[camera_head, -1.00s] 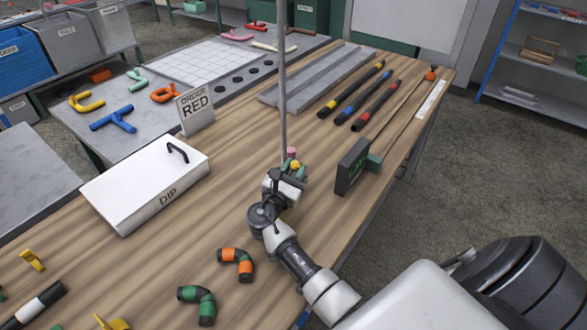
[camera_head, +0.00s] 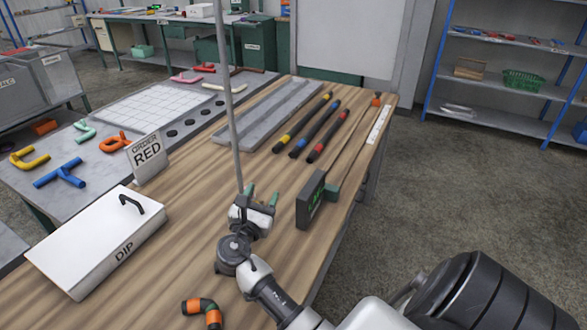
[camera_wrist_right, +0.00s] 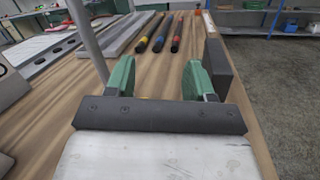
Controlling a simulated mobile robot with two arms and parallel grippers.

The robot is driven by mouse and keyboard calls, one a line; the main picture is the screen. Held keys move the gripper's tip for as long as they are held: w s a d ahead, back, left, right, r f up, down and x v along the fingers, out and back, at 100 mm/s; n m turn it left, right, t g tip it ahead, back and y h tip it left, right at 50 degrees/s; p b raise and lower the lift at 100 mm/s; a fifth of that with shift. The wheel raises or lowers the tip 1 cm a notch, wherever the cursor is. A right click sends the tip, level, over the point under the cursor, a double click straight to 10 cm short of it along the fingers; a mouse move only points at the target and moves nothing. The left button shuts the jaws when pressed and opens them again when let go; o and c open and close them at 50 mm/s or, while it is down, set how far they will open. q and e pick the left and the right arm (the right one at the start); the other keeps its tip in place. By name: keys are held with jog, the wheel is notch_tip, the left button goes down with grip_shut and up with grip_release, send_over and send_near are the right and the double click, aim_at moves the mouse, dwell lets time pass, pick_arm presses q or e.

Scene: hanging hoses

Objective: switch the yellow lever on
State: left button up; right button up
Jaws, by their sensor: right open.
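I do not see a yellow lever in either view now. My right gripper (camera_head: 262,193) has green fingers and is over the wooden table (camera_head: 190,215). It is open and empty, beside a thin grey pole (camera_head: 229,100). In the right wrist view the open fingers (camera_wrist_right: 158,78) have bare table between them, and the pole (camera_wrist_right: 88,40) passes on the left. My left gripper is out of view.
A white DIP box (camera_head: 90,240) and an ORDER RED sign (camera_head: 149,158) stand to the left. Black bars with yellow, blue and red bands (camera_head: 325,130) lie farther back. An orange-and-black elbow (camera_head: 205,309) lies in front. Table around the gripper is mostly clear.

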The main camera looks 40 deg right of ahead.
jog(key=s+d+r, duration=0.4)
jog(key=s+r, duration=0.1)
jog(key=s, duration=0.3)
jog(key=shift+r+p, duration=0.25)
jog(key=shift+p, duration=0.1)
jog(key=shift+s+f, duration=0.1)
